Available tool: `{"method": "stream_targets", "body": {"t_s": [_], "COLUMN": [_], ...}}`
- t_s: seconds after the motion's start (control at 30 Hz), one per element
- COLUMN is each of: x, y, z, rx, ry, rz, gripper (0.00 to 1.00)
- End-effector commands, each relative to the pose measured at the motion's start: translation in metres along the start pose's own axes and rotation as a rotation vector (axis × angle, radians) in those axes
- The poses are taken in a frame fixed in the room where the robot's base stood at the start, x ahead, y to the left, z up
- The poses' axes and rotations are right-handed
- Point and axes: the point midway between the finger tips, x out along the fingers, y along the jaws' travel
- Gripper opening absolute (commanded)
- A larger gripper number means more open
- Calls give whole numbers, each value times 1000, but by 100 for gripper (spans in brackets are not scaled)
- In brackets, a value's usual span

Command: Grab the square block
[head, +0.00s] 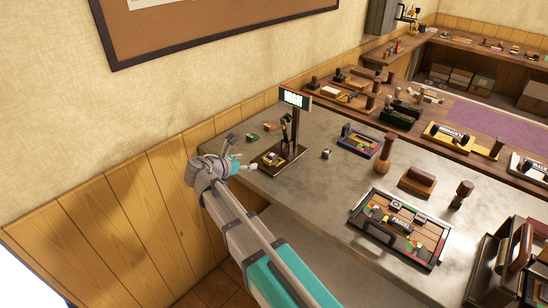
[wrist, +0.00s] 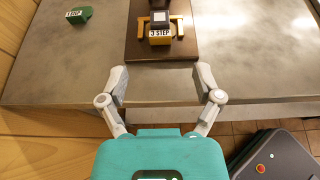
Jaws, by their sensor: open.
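My gripper (wrist: 162,78) is open and empty in the wrist view, its fingers spread just off the table's front edge. In the head view my gripper (head: 250,168) is beside the press. Ahead of it, on the dark press base (wrist: 137,45), is a yellow block marked "3 STEP" (wrist: 160,38) with a dark square-topped piece (wrist: 160,17) behind it. A small pale cube-like block (head: 326,154) stands on the table right of the press (head: 294,130) in the head view. I cannot tell which of these is the square block.
A green block marked "1 STEP" (wrist: 79,16) lies on the grey table (wrist: 60,60), left of the press. A tray of parts (head: 405,255), a brown wooden peg (head: 384,155) and a brown wooden block (head: 417,182) stand further right. Bare tabletop lies between.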

Motion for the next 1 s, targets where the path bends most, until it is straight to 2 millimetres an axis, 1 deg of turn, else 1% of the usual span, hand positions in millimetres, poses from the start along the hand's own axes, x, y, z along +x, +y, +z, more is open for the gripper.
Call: {"method": "stream_targets", "body": {"t_s": [0.17,0.27,0.7,0.83,1.0], "x": [6,14,77,86,90], "y": [-1,-1,-1,-2,-2], "z": [0,-1,-1,0,1], "rx": [3,3,5,4,4], "ry": [1,1,1,2,2], "rz": [-4,-4,-7,-6,-6], "gripper": [83,83,83,83,83]}}
